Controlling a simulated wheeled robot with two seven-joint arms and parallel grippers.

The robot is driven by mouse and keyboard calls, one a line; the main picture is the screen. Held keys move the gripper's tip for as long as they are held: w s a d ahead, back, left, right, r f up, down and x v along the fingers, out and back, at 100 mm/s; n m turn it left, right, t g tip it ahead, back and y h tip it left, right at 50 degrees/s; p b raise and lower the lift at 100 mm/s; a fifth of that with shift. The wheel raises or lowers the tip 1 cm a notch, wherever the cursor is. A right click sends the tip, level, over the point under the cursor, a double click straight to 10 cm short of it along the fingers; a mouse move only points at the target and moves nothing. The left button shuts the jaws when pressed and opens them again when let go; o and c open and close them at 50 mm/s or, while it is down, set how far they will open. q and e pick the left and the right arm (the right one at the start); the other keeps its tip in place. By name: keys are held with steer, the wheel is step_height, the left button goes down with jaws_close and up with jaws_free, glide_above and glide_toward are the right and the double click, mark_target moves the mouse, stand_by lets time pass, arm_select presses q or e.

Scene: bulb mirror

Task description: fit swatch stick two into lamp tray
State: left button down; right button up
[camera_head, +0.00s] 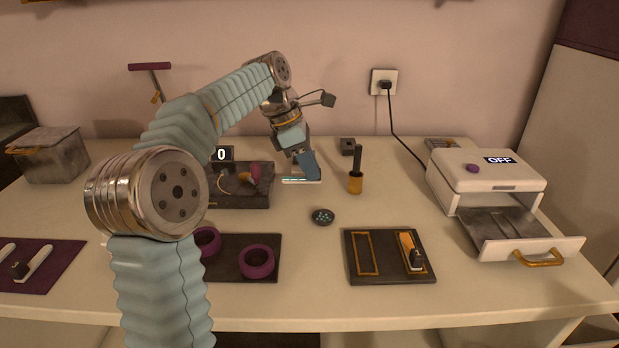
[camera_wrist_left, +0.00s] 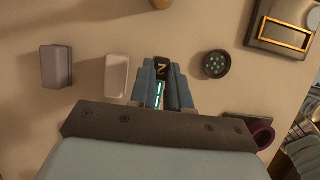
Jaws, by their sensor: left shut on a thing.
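My left gripper (camera_head: 309,168) is shut on swatch stick two (camera_wrist_left: 158,92). The stick has a dark block marked 2 and a teal pattern on its pale strip. In the head view, the pale, teal-marked strip (camera_head: 300,181) shows flat below the fingers, over the middle of the table. The white lamp box (camera_head: 482,170) at right reads OFF. Its drawer, apparently the lamp tray (camera_head: 484,245), is pulled out and looks empty. A dark holder (camera_head: 389,279) has two gold-framed slots; the left is empty, and the right holds another stick (camera_head: 408,246). My right gripper is out of view.
A gold bottle (camera_head: 355,183) with a dark cap stands right of my gripper. A round dark dish (camera_head: 322,217) lies nearer. Purple rings (camera_head: 257,262) stand at front. A black cord (camera_head: 392,120) runs from the wall towards the lamp box. Sticks (camera_head: 38,263) lie at far left.

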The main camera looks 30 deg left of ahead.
arm_select(q)
steer(key=s+d+r+b, duration=0.1)
steer(key=s+d+r, duration=0.6)
steer(key=s, duration=0.5)
step_height(320, 180, up, 3)
steer(key=shift+d+f, duration=0.15)
steer(key=shift+d, duration=0.1)
